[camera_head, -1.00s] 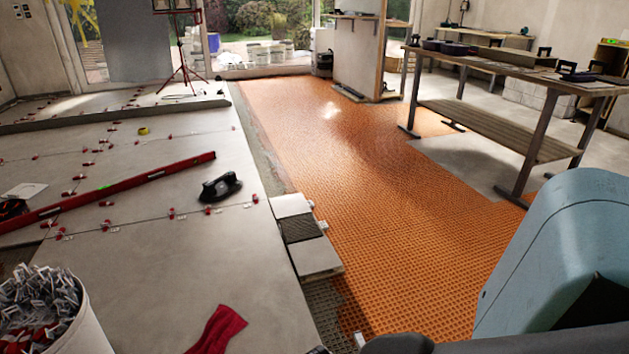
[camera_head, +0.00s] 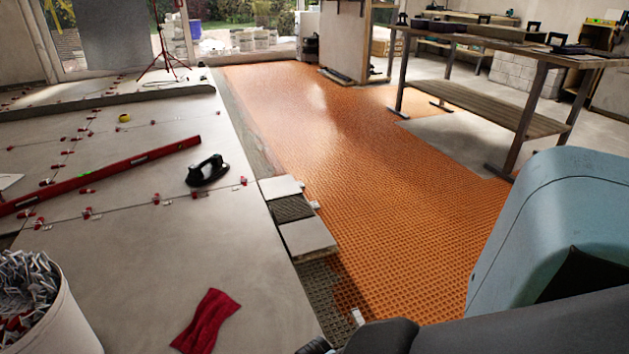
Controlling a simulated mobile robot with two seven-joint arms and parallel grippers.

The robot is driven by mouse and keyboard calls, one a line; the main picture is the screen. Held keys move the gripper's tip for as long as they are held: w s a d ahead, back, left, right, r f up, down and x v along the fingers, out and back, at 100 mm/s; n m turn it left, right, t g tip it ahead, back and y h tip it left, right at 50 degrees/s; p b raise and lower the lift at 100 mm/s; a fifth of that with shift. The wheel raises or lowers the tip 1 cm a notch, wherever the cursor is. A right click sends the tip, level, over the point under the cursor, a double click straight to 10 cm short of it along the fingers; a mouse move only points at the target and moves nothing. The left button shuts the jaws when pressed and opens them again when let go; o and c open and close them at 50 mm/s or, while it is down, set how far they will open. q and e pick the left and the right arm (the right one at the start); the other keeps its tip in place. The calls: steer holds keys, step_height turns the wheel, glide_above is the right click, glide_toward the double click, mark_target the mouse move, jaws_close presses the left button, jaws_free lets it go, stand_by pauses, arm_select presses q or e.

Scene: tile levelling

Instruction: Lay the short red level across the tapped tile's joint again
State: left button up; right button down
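A red level (camera_head: 110,172) lies flat and slantwise over the large grey tiles (camera_head: 170,245) at the left; its left end runs out of the picture. It looks long, and I cannot make out a separate short red level. Red levelling clips (camera_head: 88,213) stand along the tile joints. I cannot tell which tile is the tapped one. Neither gripper shows; only parts of my arm fill the lower right.
A black suction lifter (camera_head: 207,171) stands on the tiles. A bucket of clips (camera_head: 70,325) and a red cloth (camera_head: 207,322) are at the front left. Small tile pieces (camera_head: 306,238) lie beside the orange mat (camera_head: 400,220). A workbench (camera_head: 490,105) stands back right.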

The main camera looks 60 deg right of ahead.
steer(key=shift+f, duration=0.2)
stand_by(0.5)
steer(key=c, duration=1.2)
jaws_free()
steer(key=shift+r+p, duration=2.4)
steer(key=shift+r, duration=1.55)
